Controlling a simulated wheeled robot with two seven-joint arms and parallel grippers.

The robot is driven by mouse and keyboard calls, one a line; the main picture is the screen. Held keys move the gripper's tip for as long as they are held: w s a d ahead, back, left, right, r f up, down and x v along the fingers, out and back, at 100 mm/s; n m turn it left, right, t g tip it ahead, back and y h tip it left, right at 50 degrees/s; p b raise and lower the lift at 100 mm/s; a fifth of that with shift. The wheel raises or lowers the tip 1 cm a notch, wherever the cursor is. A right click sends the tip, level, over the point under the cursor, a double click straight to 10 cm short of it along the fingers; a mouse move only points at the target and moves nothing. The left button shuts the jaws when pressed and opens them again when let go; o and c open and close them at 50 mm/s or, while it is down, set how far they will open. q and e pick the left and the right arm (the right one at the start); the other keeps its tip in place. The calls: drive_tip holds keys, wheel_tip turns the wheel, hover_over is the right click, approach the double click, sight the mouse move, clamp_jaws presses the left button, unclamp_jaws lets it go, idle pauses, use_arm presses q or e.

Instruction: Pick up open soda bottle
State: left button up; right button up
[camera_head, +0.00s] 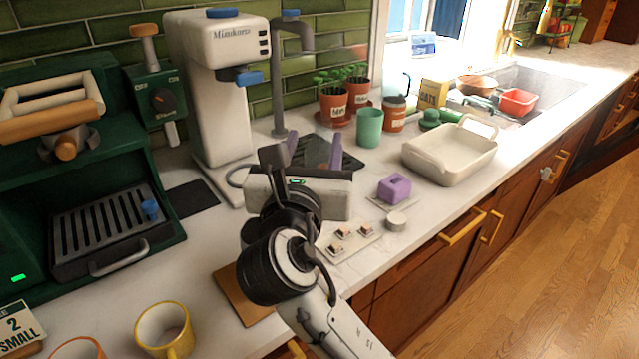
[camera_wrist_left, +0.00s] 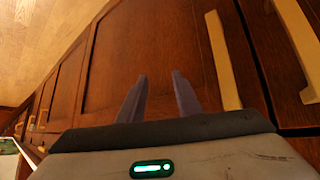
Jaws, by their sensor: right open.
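I cannot make out an open soda bottle in either view. My right gripper (camera_head: 314,148) is over the counter in the head view, in front of the dark drip mat below the tap. Its two purple-grey fingers point away and stand apart with nothing seen between them. Its body and wrist hide part of the counter. My left gripper (camera_wrist_left: 161,88) shows only in the left wrist view. Its fingers are apart and empty, facing brown wooden cabinet doors.
A white drink machine (camera_head: 215,90) and tap (camera_head: 278,90) stand behind my right gripper. A green cup (camera_head: 369,128), potted herbs (camera_head: 332,106), a purple block (camera_head: 394,188) and a cream dish (camera_head: 449,155) are to the right. A yellow mug (camera_head: 165,331) is at front left.

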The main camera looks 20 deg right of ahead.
sight(323, 129)
drive_tip(key=x, duration=0.8)
drive_tip(key=shift+s+d+f, duration=0.15)
drive_tip(key=shift+s+d, duration=0.05)
drive_tip(key=shift+d, duration=0.1)
clamp_jaws()
